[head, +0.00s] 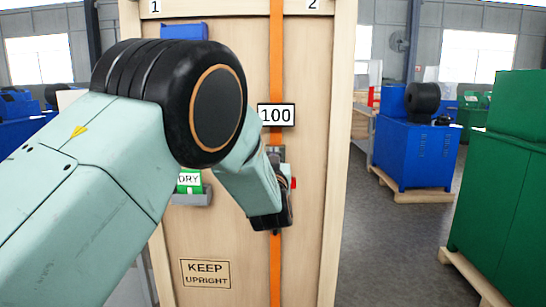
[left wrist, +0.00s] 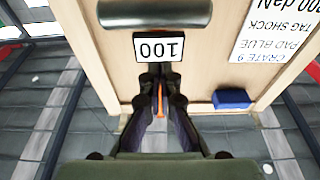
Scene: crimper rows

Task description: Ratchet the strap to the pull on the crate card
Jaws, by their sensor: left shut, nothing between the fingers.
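The wooden crate (head: 325,90) carries a vertical orange strap (head: 276,45) with a plate reading 100 (head: 276,115). The plate shows upside down in the left wrist view (left wrist: 159,48). Below it, a grey ratchet part (head: 275,150) and a red bit (head: 293,183) show; my arm hides the rest. My left gripper (head: 271,222) is shut and empty in front of the strap; contact is unclear. Its fingers also show in the left wrist view (left wrist: 158,80), near a dark bar (left wrist: 155,14). The crate card (left wrist: 280,40) reads CRATE 9, PAD BLUE, TAG SHOCK; its daN figure is partly cut off.
A blue pad (head: 184,31) sits high on the crate. A green DRY tag (head: 189,182) stands in a grey holder (head: 192,198). A KEEP UPRIGHT label (head: 206,273) is lower down. Blue (head: 415,150) and green (head: 510,170) machines stand right, beyond open floor (head: 395,235).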

